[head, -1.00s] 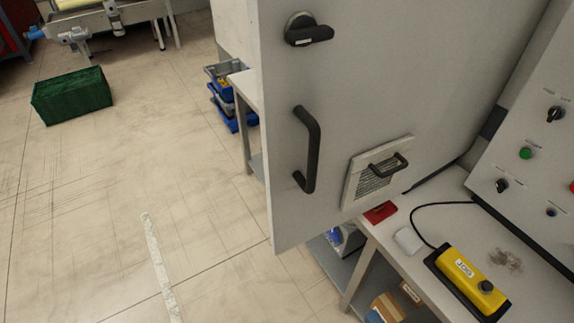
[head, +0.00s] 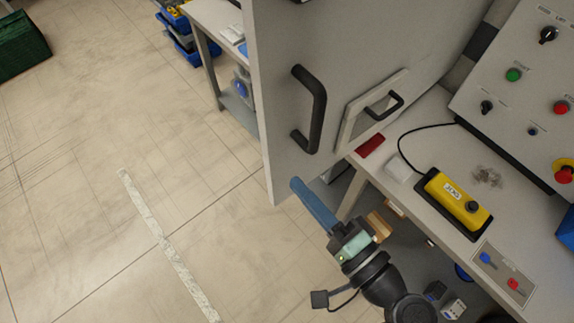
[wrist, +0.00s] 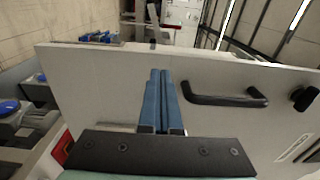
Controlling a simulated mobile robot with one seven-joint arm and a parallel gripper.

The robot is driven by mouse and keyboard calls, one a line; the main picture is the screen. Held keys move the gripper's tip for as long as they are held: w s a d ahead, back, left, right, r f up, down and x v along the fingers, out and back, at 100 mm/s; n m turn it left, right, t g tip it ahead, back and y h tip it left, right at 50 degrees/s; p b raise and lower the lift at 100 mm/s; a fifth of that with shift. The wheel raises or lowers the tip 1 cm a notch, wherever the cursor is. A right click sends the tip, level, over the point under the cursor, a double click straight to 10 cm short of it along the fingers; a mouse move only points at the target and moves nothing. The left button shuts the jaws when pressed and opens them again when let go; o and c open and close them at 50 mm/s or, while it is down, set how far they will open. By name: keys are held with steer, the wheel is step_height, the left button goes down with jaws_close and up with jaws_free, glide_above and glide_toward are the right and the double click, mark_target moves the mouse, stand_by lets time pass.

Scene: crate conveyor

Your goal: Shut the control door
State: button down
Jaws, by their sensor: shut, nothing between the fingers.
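The control door (head: 285,140) is a grey panel that stands open, swung out from the control cabinet. It carries a large black handle (head: 319,108) near its free edge and a small framed panel with a black pull (head: 382,106). My gripper (head: 297,184) is shut and empty, with blue fingers pressed together. It is by the lower free corner of the door; I cannot tell if it touches. In the wrist view the door (wrist: 100,85) lies across the picture beyond the blue fingertips (wrist: 160,74), with the black handle (wrist: 225,101) to their right.
The control panel (head: 540,90) with buttons and knobs is at the right. The bench (head: 420,155) in front of it holds a yellow pendant (head: 455,198) and a red block (head: 370,145). Blue bins (head: 180,35) stand behind. The floor at left is clear, with a green crate (head: 20,45).

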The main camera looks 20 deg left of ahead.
mark_target(275, 161)
steer(key=shift+p+x, duration=0.35)
steer(key=shift+x, duration=1.85)
